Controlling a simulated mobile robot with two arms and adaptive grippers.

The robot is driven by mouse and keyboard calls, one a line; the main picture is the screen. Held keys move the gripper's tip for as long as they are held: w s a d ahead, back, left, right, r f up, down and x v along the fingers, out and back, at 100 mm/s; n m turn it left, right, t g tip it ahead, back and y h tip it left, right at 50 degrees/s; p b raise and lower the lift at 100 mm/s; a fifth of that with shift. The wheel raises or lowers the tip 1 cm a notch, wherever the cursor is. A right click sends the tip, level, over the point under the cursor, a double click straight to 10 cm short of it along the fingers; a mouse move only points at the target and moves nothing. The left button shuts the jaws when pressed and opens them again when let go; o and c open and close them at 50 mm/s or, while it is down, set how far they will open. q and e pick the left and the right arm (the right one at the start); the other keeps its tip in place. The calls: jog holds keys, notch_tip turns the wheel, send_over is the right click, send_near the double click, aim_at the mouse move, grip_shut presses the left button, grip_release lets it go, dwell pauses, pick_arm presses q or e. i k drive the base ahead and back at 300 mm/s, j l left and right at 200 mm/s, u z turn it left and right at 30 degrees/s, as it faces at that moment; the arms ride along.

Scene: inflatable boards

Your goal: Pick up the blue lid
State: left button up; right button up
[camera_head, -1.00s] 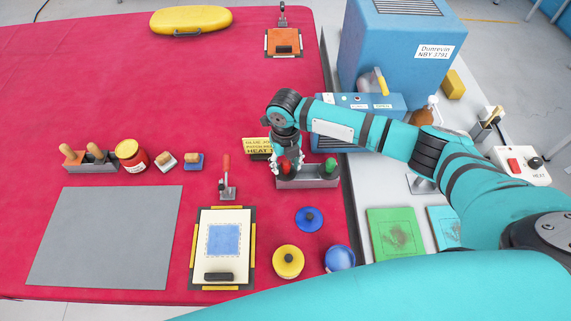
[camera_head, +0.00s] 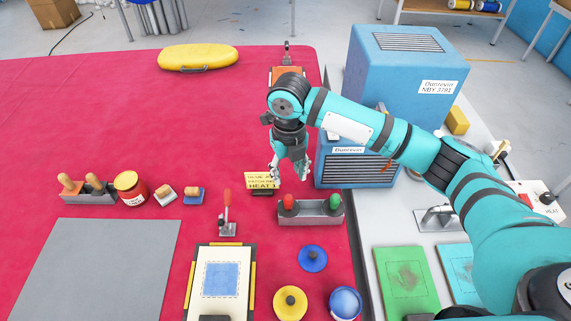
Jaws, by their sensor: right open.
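The blue lid (camera_head: 313,258) is a round disc with a dark knob in its middle. It lies flat on the red table (camera_head: 130,120), left of and above the blue tub (camera_head: 345,303). My right gripper (camera_head: 290,174) is open and empty, pointing down above and behind the grey tray (camera_head: 310,218) that holds a red-topped and a green-topped item. The tray stands between the gripper and the blue lid. Nothing covers the lid. My left gripper is not in view.
A yellow lid (camera_head: 290,303) lies near the blue lid. A yellow sign (camera_head: 262,181) stands left of the gripper. A red-handled clamp (camera_head: 227,213) stands beside the patch board (camera_head: 221,280). Blue machines (camera_head: 410,80) are at right. The table's upper left is clear.

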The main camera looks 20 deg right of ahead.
aim_at(312, 259)
jog(key=k, duration=1.5)
